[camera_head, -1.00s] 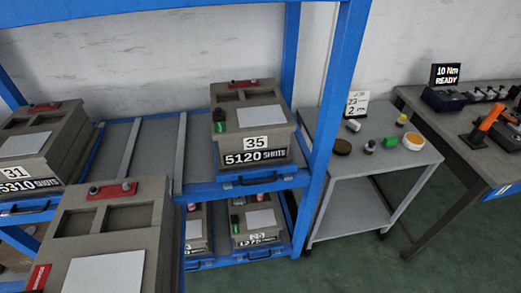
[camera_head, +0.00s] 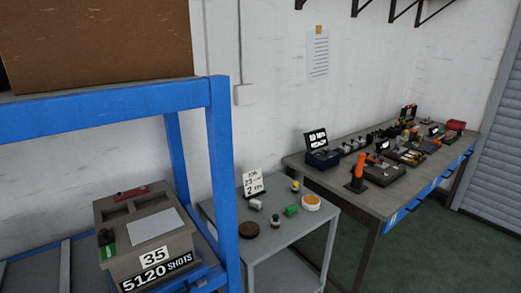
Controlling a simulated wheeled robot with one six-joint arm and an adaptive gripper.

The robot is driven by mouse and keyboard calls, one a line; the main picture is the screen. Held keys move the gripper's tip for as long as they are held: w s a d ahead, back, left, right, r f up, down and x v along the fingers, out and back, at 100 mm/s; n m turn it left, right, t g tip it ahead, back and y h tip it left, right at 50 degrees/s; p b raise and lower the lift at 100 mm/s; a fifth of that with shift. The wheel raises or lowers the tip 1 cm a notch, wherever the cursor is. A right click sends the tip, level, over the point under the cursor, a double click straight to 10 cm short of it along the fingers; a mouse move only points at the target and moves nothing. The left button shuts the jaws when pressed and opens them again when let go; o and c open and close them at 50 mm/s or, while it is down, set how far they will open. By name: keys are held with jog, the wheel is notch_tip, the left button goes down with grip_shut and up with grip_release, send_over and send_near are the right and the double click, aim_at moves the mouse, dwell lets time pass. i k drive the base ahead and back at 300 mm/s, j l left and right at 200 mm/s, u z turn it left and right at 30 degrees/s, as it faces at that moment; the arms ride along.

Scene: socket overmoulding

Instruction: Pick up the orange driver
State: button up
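The orange driver (camera_head: 358,172) stands near the front left part of the long workbench (camera_head: 345,196), to the right of the picture's middle. Its upper body is orange and its lower end is dark; it looks upright, slightly tilted. A dark block with more orange on it (camera_head: 383,173) lies just to its right. My gripper is not in view, so its state and distance from the driver do not show.
A small grey cart (camera_head: 275,245) with several small items stands before the bench. A blue rack (camera_head: 222,190) with a mould marked 35 (camera_head: 145,240) fills the left. Green floor (camera_head: 440,240) is free at the right. A display box (camera_head: 320,150) sits left of the driver.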

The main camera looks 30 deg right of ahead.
aim_at(361, 155)
jog(key=z, duration=1.2)
